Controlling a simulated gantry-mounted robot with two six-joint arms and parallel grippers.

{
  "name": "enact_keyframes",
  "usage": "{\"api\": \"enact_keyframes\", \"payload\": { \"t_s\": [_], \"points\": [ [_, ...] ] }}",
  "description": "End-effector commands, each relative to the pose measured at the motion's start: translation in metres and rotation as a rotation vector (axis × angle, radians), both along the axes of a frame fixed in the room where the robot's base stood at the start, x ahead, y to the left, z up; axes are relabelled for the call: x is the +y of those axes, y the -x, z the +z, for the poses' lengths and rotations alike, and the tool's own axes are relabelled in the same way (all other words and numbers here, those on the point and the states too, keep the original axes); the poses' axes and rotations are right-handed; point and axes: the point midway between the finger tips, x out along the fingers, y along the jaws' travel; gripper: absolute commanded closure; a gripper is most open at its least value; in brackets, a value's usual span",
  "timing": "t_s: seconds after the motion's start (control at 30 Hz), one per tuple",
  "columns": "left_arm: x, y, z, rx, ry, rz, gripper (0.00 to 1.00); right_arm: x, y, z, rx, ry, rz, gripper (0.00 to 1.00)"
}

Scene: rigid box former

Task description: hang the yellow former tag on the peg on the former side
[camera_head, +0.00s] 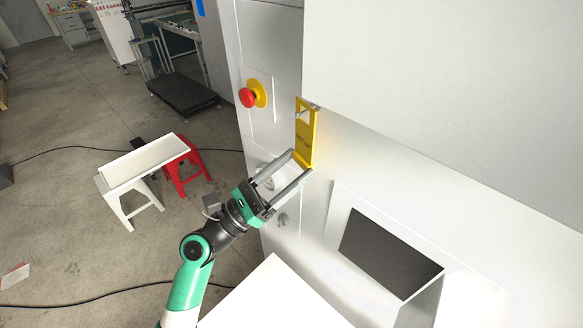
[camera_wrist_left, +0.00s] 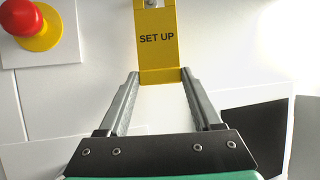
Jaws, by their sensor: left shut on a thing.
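The yellow former tag (camera_head: 305,137) is upright against the pale side of the former (camera_head: 232,30), with its cut-out at the top. In the left wrist view the tag (camera_wrist_left: 158,55) reads "SET UP". My left gripper (camera_head: 302,162) is shut on the tag's lower end, one finger at each side; its fingers also show in the left wrist view (camera_wrist_left: 160,76). A metal peg (camera_wrist_left: 151,3) shows at the tag's cut-out, at the top edge of that view. I cannot tell how far the peg goes through the cut-out. My right gripper is not in view.
A red emergency button (camera_head: 247,97) on a yellow base sits left of the tag. A large white housing (camera_head: 450,90) juts out close to the tag's right. A dark panel (camera_head: 385,254) lies below right. A white stool and a red stool (camera_head: 185,165) stand on the floor at left.

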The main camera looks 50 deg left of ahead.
Motion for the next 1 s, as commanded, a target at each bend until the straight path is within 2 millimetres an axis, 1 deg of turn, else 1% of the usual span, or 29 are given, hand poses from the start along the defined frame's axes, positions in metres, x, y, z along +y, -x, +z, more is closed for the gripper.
{"api": "enact_keyframes", "payload": {
  "t_s": [0.07, 0.1, 0.27, 0.5, 0.57, 0.63, 0.77, 0.9, 1.0],
  "points": [
    [0.000, 0.000, 0.000, 0.000, 0.000, 0.000, 0.95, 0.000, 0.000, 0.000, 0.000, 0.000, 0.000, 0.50],
    [0.000, 0.000, 0.000, 0.000, 0.000, 0.000, 0.29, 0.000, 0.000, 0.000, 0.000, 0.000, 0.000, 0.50],
    [0.000, 0.000, 0.000, 0.000, 0.000, 0.000, 0.00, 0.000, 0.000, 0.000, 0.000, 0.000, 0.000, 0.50],
    [0.000, 0.001, -0.001, 0.000, 0.000, 0.000, 0.00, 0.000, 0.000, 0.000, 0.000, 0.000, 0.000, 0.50],
    [0.001, 0.003, -0.002, 0.000, 0.000, 0.001, 0.00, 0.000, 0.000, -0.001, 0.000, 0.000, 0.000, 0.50],
    [0.003, 0.009, -0.006, 0.000, 0.000, 0.001, 0.00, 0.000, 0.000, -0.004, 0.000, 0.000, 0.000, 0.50],
    [0.008, 0.032, -0.020, 0.002, 0.001, 0.005, 0.00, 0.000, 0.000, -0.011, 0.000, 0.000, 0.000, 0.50],
    [0.016, 0.063, -0.036, 0.002, 0.001, 0.006, 0.00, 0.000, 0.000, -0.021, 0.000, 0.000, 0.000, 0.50],
    [0.019, 0.081, -0.044, 0.001, 0.002, 0.004, 0.00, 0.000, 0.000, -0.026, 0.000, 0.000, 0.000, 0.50]
  ]
}}
